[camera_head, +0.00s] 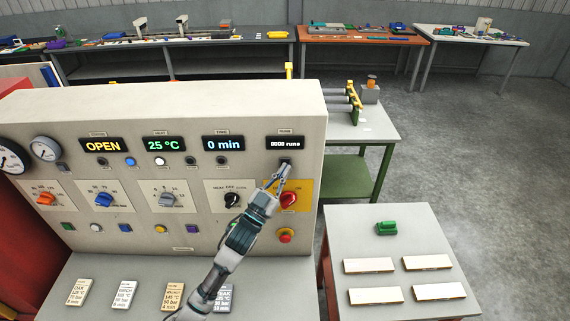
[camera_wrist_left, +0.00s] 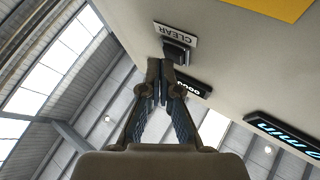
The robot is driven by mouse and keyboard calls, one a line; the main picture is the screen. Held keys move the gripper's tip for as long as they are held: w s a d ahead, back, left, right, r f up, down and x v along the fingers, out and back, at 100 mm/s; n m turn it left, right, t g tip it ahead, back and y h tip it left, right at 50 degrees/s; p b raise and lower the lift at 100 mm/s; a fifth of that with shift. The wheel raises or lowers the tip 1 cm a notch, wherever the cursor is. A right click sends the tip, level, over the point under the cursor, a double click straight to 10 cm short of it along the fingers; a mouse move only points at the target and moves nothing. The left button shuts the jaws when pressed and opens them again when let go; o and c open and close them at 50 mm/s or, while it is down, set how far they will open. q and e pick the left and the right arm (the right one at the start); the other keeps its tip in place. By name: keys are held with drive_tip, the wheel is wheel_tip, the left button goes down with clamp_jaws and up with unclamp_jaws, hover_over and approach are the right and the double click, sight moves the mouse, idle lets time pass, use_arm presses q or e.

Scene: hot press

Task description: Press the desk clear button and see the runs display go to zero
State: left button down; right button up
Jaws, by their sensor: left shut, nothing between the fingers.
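The runs display (camera_head: 285,143) at the panel's upper right reads "0000 runs"; part of it also shows in the left wrist view (camera_wrist_left: 193,86). The dark clear button (camera_wrist_left: 177,50) sits beside its "CLEAR" label (camera_wrist_left: 176,33), and in the head view it is mostly hidden just below the display. My left gripper (camera_head: 284,167) is shut and empty, with its fingertips (camera_wrist_left: 160,66) right at the button. I cannot tell whether they touch it. My right gripper is in neither view.
A red knob (camera_head: 289,199) on a yellow plate and a red stop button (camera_head: 285,236) lie close under my left gripper. A black selector knob (camera_head: 232,200) is to the left. A side table (camera_head: 393,222) with pale boards stands at right.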

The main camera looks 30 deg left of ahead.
use_arm(q)
drive_tip(key=shift+s+d, duration=0.2)
drive_tip(key=shift+s, duration=0.25)
drive_tip(key=s+d, duration=0.1)
drive_tip(key=s, duration=0.2)
drive_tip(key=s+d+p, duration=0.1)
drive_tip(key=shift+s+d, duration=0.15)
drive_tip(key=shift+d, duration=0.2)
idle(0.4)
